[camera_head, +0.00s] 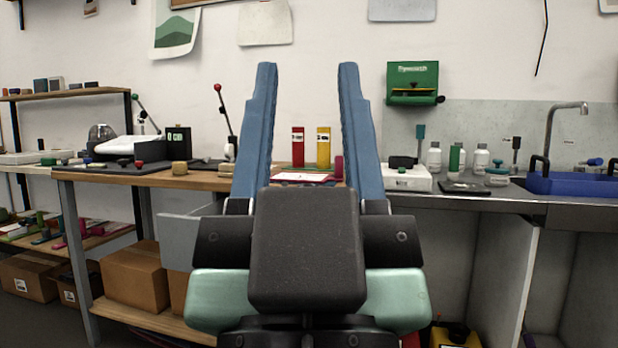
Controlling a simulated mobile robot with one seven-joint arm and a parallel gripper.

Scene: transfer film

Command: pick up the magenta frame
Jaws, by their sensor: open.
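My gripper (307,68) is open and empty, its two long blue fingers pointing up and away in the middle of the view. Between the fingers, farther back, a flat red-edged piece with a white face (302,178) lies on the wooden bench (205,181). It may be the magenta frame, but its colour looks closer to red and the fingers hide its surroundings. A small magenta upright piece (338,167) stands beside it, partly behind the right finger. My gripper touches neither.
A red box (298,147) and a yellow box (323,148) stand behind the flat piece. A lever with a red knob (218,88) rises left. Bottles (480,160), a white device (406,179) and a blue sink tray (570,184) are right. Pink and green tools lie on the lower left shelf (95,239).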

